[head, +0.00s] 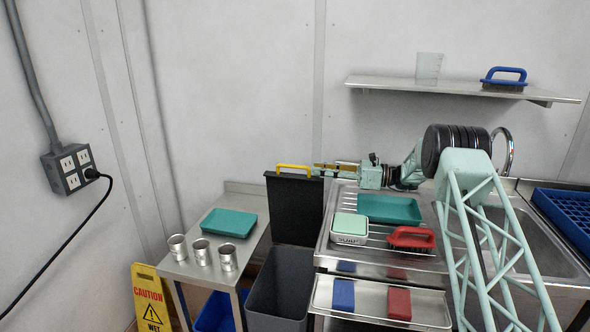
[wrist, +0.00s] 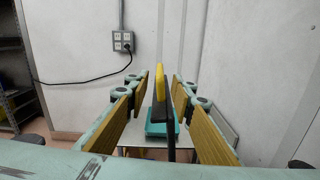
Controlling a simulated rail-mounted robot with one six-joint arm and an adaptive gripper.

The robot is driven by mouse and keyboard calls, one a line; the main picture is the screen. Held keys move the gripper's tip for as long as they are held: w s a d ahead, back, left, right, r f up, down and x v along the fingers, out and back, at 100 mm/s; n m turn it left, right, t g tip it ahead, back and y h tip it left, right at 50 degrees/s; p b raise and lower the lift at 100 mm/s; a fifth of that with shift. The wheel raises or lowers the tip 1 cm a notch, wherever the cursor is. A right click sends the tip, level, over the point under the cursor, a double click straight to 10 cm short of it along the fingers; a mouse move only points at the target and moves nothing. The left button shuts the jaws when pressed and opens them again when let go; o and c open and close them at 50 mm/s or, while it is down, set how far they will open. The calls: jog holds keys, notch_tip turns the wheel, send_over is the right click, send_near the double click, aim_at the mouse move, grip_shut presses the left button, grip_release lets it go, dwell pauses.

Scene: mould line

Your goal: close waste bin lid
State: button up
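The waste bin (head: 278,287) is a grey open-topped box on the floor between the two tables. Its black lid (head: 294,212) stands upright at the back of the bin, with a yellow handle (head: 293,167) on its top edge. My gripper (head: 318,166) points left, its fingertips at the lid's upper right corner, close to the handle. In the wrist view my gripper (wrist: 161,88) has its two yellow-padded fingers spread apart. The dark lid (wrist: 168,115) shows edge-on between them, with the yellow handle (wrist: 160,82), and visible gaps on both sides. Contact cannot be made out.
The left table holds several metal cups (head: 202,252) and a teal tray (head: 229,222). The right steel counter holds another teal tray (head: 390,209), a green-lidded box (head: 350,229) and a red brush (head: 411,237). A wall shelf (head: 455,88) is above. A yellow caution sign (head: 152,300) stands left.

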jog(key=b, duration=0.2)
send_near(281, 166)
jog(key=shift+w+a, duration=0.2)
jog(key=shift+a, duration=0.5)
jog(key=shift+w+a, duration=0.25)
jog(key=shift+a, duration=0.45)
jog(key=shift+w+a, duration=0.2)
jog(key=shift+a, duration=0.5)
jog(key=shift+f, duration=0.1)
grip_shut()
